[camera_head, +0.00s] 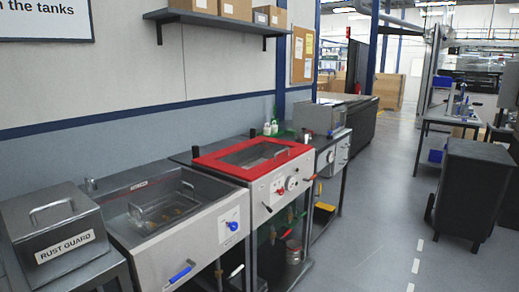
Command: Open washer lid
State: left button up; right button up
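A steel machine (283,190) with dials on its front stands mid-row along the wall. Its top carries a red frame (215,162) around a grey middle panel, with a thin bar handle (282,152). The red frame lies flat, and I cannot tell for certain that it is the washer lid. A small black-ended lever sticks out near the machine's front corner. Neither of my grippers shows in the head view.
Left of it are an open tank (120,225) holding a wire basket and a lidded RUST GUARD box (50,222). Another steel unit (325,117) stands beyond. A shelf with boxes (237,10) hangs above. Open floor (385,200) lies right, with a dark cart (470,185) farther over.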

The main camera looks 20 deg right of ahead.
aim_at(210, 161)
jog(key=i+l, duration=0.2)
jog(key=l, duration=0.15)
jog(key=i+l+u, duration=0.1)
jog(key=i+l, duration=0.25)
jog(key=l, duration=0.3)
jog(key=i+l+u, duration=0.15)
jog(key=l, duration=0.2)
jog(key=i+l, duration=0.25)
jog(key=i+l+u, duration=0.1)
jog(key=l, duration=0.4)
jog(key=i+l, duration=0.2)
jog(key=l, duration=0.15)
jog(key=u, duration=0.05)
